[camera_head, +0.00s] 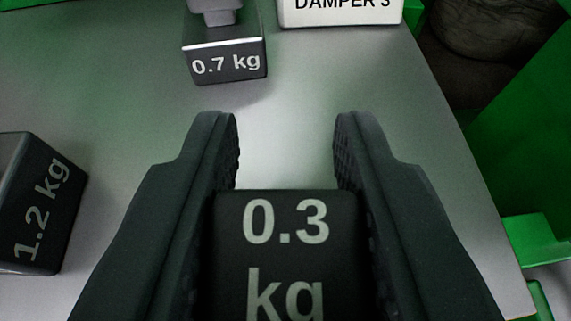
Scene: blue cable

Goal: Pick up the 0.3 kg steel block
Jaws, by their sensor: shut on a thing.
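The dark steel block marked 0.3 kg (287,255) is at the bottom centre of the camera_head view, its label facing me. My gripper (287,150) has one dark finger on each side of the block and is shut on it. The fingertips reach past the block's far edge. The lower part of the block is cut off by the picture's bottom edge. I cannot tell whether the block touches the table or is raised.
The grey table (130,110) has a 0.7 kg block (225,64) ahead and a 1.2 kg block (38,205) at left. A white box labelled DAMPER 3 (340,12) stands at the back. The table's right edge is close, with green structures (525,130) beyond.

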